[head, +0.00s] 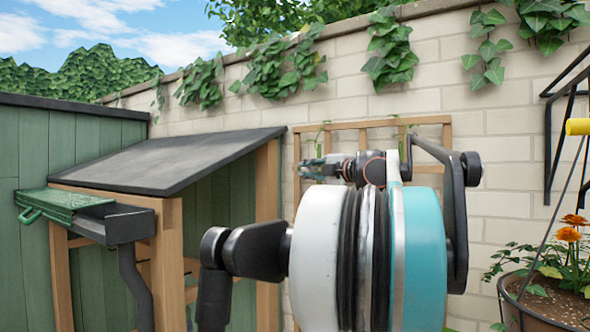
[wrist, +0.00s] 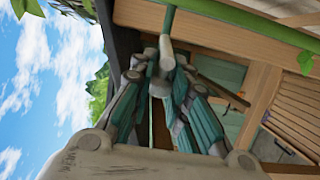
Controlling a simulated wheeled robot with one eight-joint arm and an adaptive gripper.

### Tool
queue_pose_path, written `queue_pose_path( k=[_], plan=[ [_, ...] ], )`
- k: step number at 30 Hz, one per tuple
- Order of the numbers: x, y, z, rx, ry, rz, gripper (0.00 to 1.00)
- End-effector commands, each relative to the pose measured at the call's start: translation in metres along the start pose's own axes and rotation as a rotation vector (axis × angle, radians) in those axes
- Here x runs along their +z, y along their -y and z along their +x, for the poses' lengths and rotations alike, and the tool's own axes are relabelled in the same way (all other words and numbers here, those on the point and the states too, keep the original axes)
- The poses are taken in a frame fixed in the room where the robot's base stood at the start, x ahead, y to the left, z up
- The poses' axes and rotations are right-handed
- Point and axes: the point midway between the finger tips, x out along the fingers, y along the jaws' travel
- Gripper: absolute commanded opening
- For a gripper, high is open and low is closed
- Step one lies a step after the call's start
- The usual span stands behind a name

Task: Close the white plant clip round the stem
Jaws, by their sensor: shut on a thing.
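In the wrist view my gripper (wrist: 165,75) has its fingers drawn together on a small pale piece, the white plant clip (wrist: 165,50). The clip lies at the lower end of a green stem (wrist: 170,20), apparently touching it. I cannot tell whether the clip is open or closed round the stem. In the head view my gripper (head: 312,168) is small and far off, in front of the wooden trellis (head: 297,155). My own arm hides much of the area, and the clip is not clear there.
The trellis stands against a pale block wall (head: 500,150) with hanging ivy (head: 390,50). A lean-to with a dark roof (head: 170,160) and a green tray (head: 65,203) are at left. A brown pot (head: 530,312) with orange flowers hangs at right.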

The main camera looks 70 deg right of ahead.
Motion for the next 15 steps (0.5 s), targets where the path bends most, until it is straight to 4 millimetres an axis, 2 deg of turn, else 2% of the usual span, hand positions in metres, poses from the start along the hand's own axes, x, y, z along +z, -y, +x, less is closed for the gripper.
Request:
queue_pose_path(
  k=[15],
  plan=[
    [0.0017,0.0042,-0.0019,-0.007,-0.052,-0.004,0.0]
  ],
)
